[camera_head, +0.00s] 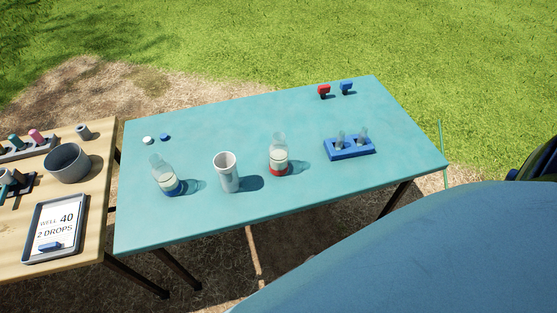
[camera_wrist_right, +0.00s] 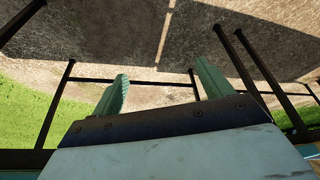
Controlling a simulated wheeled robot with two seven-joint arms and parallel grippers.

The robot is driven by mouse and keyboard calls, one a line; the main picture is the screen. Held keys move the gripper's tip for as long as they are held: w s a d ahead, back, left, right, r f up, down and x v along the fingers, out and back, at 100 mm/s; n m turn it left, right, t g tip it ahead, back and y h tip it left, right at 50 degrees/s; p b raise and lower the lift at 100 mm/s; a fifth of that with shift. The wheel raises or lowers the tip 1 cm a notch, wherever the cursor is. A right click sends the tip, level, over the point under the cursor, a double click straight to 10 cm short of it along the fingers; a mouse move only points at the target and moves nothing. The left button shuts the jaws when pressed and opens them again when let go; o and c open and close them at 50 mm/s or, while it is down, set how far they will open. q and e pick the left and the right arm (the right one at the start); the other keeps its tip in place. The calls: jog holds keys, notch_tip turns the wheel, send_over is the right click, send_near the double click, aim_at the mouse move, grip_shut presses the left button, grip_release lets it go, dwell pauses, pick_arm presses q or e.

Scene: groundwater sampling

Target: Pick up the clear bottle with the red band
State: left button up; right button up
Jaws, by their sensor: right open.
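The clear bottle with the red band (camera_head: 279,156) stands upright on the teal table, right of the middle cup. A second clear bottle with a blue band (camera_head: 166,176) stands upright farther left. My right gripper (camera_wrist_right: 160,88) shows in the right wrist view, its two green fingers spread apart with nothing between them. Ground, grass and dark table legs lie beyond it, and no bottle shows there. Neither gripper shows in the head view.
A whitish cup (camera_head: 228,173) stands between the bottles. A blue rack (camera_head: 349,153) holds clear vials to the right. A red item (camera_head: 324,91) and a blue item (camera_head: 346,87) stand at the back. A wooden table (camera_head: 90,205) with a grey bowl (camera_head: 67,163) is at left.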

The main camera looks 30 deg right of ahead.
jog(key=w+r+t+b, duration=0.2)
jog(key=w+r, duration=0.6)
jog(key=r, duration=0.2)
jog(key=m+t, duration=0.2)
jog(key=t, duration=0.5)
send_near(283, 157)
jog(key=w+f, duration=0.1)
jog(key=shift+h, duration=0.4)
jog(key=b+x, duration=0.1)
jog(key=x, duration=0.6)
jog(key=shift+w+a, duration=0.2)
jog(key=shift+w, duration=0.05)
jog(key=shift+r+b+x, duration=0.15)
jog(key=shift+b+x, duration=0.3)
jog(key=shift+x, duration=1.05)
jog(key=shift+r+b+x, duration=0.2)
jog(key=shift+b+x, duration=0.25)
jog(key=shift+x, duration=1.1)
jog(key=shift+w, duration=0.15)
jog(key=c, duration=1.2)
